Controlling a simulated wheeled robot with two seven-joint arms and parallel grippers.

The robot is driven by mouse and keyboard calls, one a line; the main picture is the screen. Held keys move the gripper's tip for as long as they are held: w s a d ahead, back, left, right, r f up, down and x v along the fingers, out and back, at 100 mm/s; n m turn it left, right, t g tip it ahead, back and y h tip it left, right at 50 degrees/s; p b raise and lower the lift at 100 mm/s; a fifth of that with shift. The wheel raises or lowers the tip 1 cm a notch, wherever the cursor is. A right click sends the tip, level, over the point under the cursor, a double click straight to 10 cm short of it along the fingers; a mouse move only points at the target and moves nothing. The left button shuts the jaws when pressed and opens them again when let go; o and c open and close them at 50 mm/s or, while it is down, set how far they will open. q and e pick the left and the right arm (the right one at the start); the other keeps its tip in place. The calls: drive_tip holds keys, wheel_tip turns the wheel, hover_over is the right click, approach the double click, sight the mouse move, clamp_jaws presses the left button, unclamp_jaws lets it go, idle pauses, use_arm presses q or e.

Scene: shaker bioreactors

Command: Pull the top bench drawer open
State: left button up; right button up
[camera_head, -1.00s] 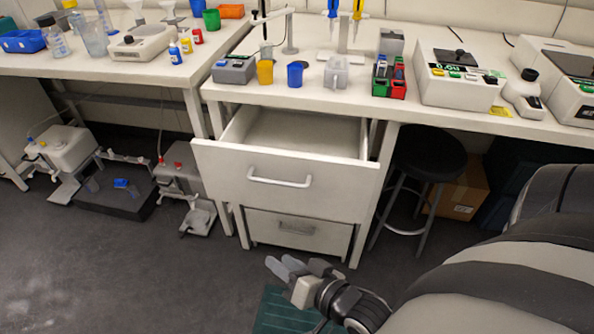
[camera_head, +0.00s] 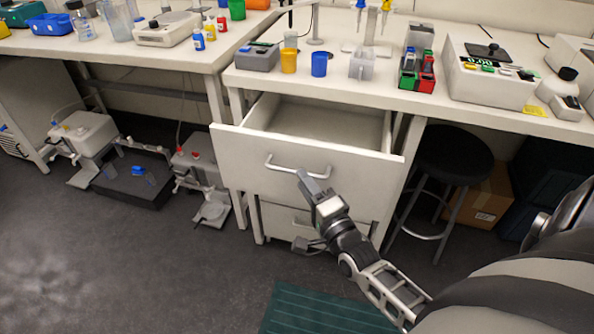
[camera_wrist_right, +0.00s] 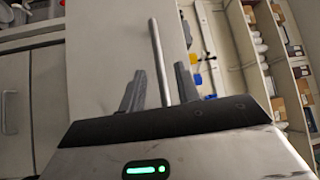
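The top bench drawer (camera_head: 245,155) is a white box under the bench. It stands partly open, and its empty-looking inside shows behind the front panel. Its silver bar handle (camera_head: 285,167) runs across the front. My right gripper (camera_head: 304,180) is at the right part of this handle, coming from the front and below. In the right wrist view the handle bar (camera_wrist_right: 160,60) stands between the two grey fingers of the right gripper (camera_wrist_right: 160,90), with gaps on both sides. The fingers are open. My left gripper is not in view.
A closed lower drawer (camera_head: 280,216) sits below, partly behind my right arm. A black stool (camera_head: 455,155) stands to the right. Cups, a tube rack (camera_head: 417,70) and instruments stand on the bench top. A green mat (camera_head: 310,312) lies on the floor; the floor at left front is clear.

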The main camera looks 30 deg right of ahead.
drive_tip(key=shift+w+d+r, duration=0.1)
drive_tip(key=shift+w+r, duration=0.05)
drive_tip(key=shift+w, duration=0.9)
drive_tip(key=shift+w+r, duration=0.1)
drive_tip(key=shift+w, duration=0.95)
clamp_jaws()
use_arm(q)
drive_tip(key=p, duration=0.3)
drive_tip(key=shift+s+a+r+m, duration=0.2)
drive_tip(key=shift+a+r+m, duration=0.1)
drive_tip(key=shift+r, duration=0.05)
use_arm(e)
drive_tip(key=s+a, duration=0.5)
drive_tip(key=a, duration=0.1)
drive_tip(key=shift+s+a, duration=0.35)
drive_tip(key=shift+s, duration=0.05)
unclamp_jaws()
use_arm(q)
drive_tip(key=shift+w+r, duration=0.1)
